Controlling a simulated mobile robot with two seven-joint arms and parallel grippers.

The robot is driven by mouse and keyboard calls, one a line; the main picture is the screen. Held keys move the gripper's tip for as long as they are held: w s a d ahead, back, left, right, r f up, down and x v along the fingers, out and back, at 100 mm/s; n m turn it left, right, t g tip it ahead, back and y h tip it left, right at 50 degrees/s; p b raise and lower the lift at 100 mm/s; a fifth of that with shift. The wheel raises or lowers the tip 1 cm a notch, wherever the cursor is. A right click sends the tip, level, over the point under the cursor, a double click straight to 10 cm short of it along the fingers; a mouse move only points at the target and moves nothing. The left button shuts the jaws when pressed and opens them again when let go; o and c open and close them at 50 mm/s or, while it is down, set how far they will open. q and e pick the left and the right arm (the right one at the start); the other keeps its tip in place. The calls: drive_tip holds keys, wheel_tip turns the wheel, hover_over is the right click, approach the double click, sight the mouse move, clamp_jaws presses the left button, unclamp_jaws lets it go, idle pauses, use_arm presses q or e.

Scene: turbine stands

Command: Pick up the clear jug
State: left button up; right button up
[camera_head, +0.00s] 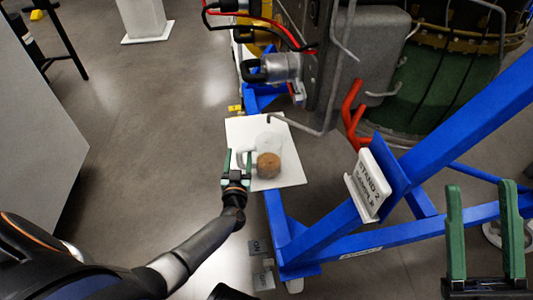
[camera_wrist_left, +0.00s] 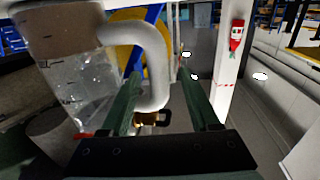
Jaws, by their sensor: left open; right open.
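The clear jug (camera_head: 269,139) stands on a white sheet (camera_head: 288,180) and has a pale handle on its left side and a round brown part on it. In the left wrist view the clear jug (camera_wrist_left: 82,85) fills the left side, and its curved handle (camera_wrist_left: 158,62) appears between my fingers. My left gripper (camera_head: 238,158) is open at the jug's handle, also seen in the left wrist view (camera_wrist_left: 162,95). I cannot tell whether its fingers touch the handle. My right gripper (camera_head: 482,190) is open and empty at the lower right, away from the jug.
The blue stand frame (camera_head: 350,240) runs right of and below the sheet, with a white stand sign (camera_head: 370,185) on it. Turbine parts, a grey box (camera_head: 370,45) and a bent pipe (camera_head: 300,125) stand close behind the jug. The floor (camera_head: 150,130) to the left is clear.

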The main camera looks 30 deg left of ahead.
use_arm(q)
drive_tip(key=shift+c, duration=0.4)
clamp_jaws()
idle(1.0)
